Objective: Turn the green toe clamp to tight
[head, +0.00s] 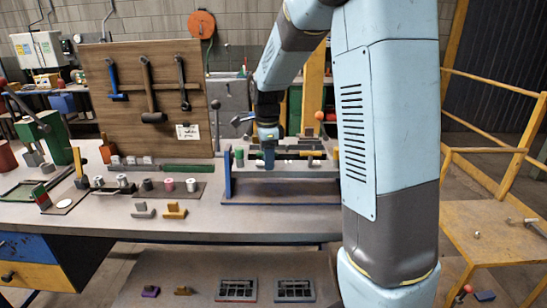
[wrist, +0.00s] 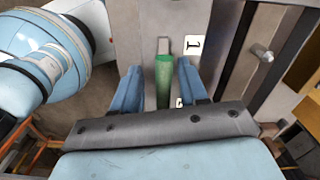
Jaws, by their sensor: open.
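In the wrist view, a green handle-like piece (wrist: 163,82), which looks like the green toe clamp, stands between the two blue fingers of my gripper (wrist: 160,85). A grey metal loop or tip shows at its far end. The fingers are apart, with a visible gap on each side of the green piece. In the head view, my gripper (head: 268,158) points down over the raised fixture (head: 285,187) on the bench. A small green part (head: 239,157) shows just left of it; I cannot tell whether it is the same piece.
A metal pin (wrist: 262,52) stands to the right. The bench (head: 230,220) holds several small cylinders and blocks left of the fixture. A wooden tool board (head: 150,95) stands behind.

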